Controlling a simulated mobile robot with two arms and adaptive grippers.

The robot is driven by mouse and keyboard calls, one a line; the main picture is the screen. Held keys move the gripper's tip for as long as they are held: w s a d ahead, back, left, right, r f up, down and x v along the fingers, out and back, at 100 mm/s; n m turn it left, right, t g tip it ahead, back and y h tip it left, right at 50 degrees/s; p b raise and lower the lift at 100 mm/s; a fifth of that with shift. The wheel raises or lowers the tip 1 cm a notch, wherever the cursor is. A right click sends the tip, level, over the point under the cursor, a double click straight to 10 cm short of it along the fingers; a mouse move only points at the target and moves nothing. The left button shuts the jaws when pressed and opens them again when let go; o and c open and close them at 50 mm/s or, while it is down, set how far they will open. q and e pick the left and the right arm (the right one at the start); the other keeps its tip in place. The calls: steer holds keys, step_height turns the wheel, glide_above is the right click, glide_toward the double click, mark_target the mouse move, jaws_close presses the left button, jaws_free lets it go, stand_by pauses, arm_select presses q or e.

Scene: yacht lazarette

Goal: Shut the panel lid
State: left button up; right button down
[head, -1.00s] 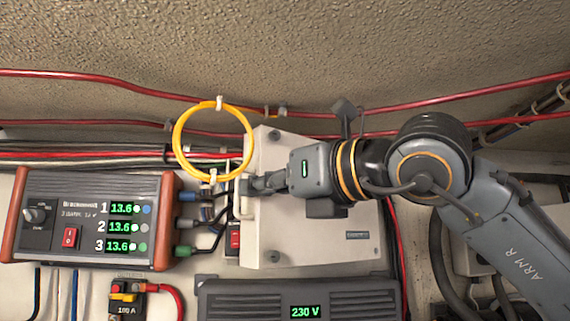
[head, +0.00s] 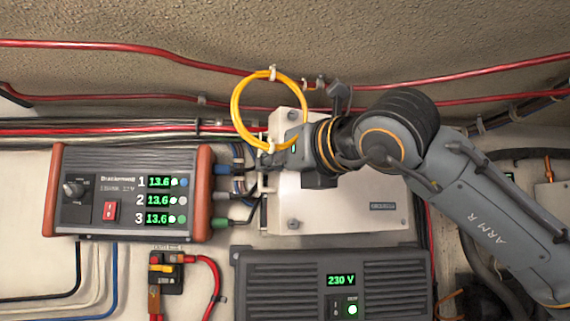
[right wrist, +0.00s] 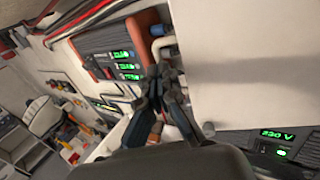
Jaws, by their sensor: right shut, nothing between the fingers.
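The panel lid (head: 340,205) is a cream plate in the middle of the head view, with a pale handle (head: 264,213) on its left edge. It fills the upper right of the right wrist view (right wrist: 250,60). I cannot tell whether it is fully flush with its box. My right gripper (head: 268,160) is shut and empty at the lid's left edge, above the handle. In the wrist view its closed fingers (right wrist: 160,85) are beside that edge; contact is unclear. The gripper and forearm cover the lid's upper part. My left gripper is not in view.
A charger with green readouts (head: 130,195) is left of the lid, with cables between. A 230 V inverter (head: 290,290) sits just below. A yellow cable loop (head: 236,108) hangs above, near my right gripper. Red cables (head: 120,47) run along the top.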

arm_select(q)
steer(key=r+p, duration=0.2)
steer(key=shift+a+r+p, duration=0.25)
steer(key=shift+p, duration=0.05)
arm_select(e)
steer(key=w+a+m+h, duration=0.1)
steer(key=w+a, duration=0.3)
steer(key=w, duration=0.6)
steer(key=shift+a+t, duration=0.2)
steer(key=shift+t, duration=0.2)
